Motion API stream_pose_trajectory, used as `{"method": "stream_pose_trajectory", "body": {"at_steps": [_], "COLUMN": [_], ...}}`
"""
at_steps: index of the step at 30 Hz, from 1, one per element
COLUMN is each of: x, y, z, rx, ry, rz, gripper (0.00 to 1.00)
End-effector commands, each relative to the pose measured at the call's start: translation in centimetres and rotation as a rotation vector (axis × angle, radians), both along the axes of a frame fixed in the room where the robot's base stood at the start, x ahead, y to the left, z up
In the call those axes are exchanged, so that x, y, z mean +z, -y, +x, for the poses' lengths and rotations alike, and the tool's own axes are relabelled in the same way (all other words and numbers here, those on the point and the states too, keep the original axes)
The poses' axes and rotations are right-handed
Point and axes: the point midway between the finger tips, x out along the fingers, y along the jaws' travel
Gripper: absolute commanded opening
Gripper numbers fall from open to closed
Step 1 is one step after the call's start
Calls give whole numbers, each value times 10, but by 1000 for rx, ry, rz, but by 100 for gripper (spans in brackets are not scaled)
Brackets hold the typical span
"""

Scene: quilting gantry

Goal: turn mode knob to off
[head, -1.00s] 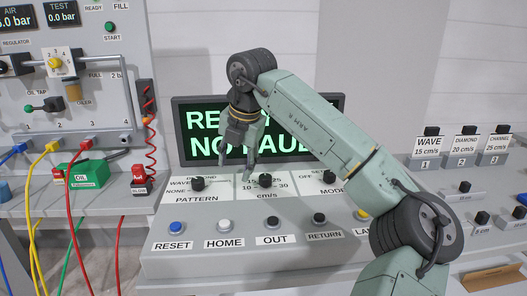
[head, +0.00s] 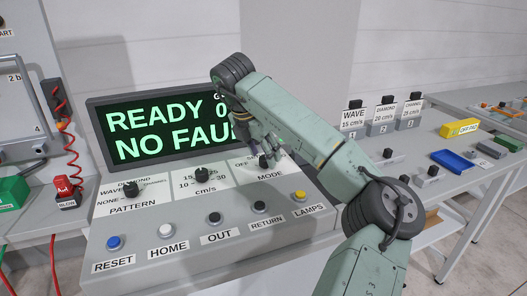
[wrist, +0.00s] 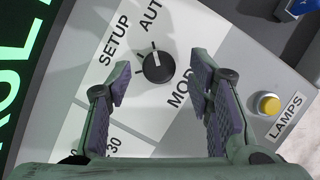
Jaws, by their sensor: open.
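The mode knob (wrist: 157,66) is a round black knob on the light panel. In the wrist view it lies between my gripper's two fingers, with the labels SETUP (wrist: 113,46) and AUTO (wrist: 150,17) beside it. A light line shows on its face, but I cannot tell surely which label it points to. The OFF label is not seen in the wrist view. My gripper (wrist: 161,78) is open and empty, its fingers on either side of the knob; contact cannot be told. In the head view my gripper (head: 268,148) is over the MODE area and partly covers the knob.
The pattern knob (head: 130,188) and speed knob (head: 202,175) sit to the left. A row of buttons runs along the front, including the yellow LAMPS button (head: 300,195). The green display (head: 165,130) stands behind. Blocks with black knobs (head: 387,101) are at right.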

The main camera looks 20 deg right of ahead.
Motion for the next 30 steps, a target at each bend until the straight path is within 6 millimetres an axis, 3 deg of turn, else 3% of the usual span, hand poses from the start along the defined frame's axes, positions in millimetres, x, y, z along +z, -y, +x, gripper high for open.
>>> {"method": "stream_pose_trajectory", "body": {"at_steps": [6,13,30], "x": [-13,-14,-13], "y": [4,4,4], "z": [3,3,3], "rx": [1,2,2], "ry": [0,1,1], "rz": [1,1,2], "gripper": [47,47,10]}}
